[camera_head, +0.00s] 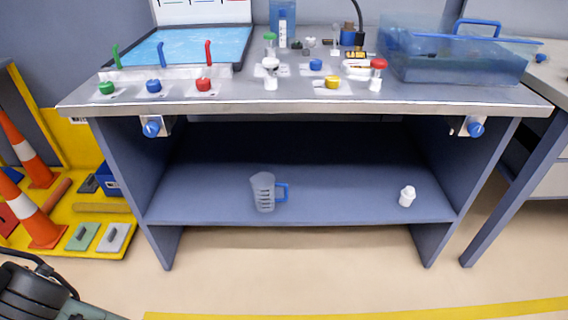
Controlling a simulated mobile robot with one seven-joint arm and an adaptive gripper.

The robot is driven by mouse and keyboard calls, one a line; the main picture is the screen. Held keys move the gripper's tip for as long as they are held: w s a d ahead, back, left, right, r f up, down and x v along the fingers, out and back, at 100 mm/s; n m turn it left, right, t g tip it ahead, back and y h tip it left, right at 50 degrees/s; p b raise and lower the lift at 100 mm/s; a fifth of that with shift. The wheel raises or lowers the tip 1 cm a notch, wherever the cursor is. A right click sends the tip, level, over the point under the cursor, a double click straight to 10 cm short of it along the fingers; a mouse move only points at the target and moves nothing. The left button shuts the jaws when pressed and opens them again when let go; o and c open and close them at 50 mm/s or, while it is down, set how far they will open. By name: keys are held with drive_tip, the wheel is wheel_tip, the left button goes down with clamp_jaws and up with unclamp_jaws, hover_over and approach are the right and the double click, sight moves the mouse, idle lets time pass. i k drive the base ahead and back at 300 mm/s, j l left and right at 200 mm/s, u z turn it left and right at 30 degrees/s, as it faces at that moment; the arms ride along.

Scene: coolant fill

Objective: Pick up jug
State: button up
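The jug (263,193) is a grey, see-through measuring jug with dark marks on its side and a blue handle (281,192) on its right. It stands upright on the lower shelf (340,200) of the workbench, left of the middle, near the shelf's front edge. Nothing touches it. My gripper is not in view. A dark, rounded part (35,295) with a cable shows at the bottom left corner; I cannot tell what it is.
A small white object (407,197) stands on the same shelf at the right. The bench top (240,98) above overhangs the shelf and carries valves, a blue tray and a clear bin (450,60). Orange cones (32,205) stand on a yellow platform at left. The floor in front is clear.

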sight(263, 183)
drive_tip(key=i+l+u, duration=0.1)
drive_tip(key=l+u, duration=0.25)
drive_tip(key=l, duration=0.5)
drive_tip(key=l+u, duration=0.35)
drive_tip(key=l, duration=0.45)
drive_tip(key=k+l+u, duration=0.15)
drive_tip(key=l+u, duration=0.2)
drive_tip(key=l, duration=0.5)
drive_tip(key=i, duration=0.4)
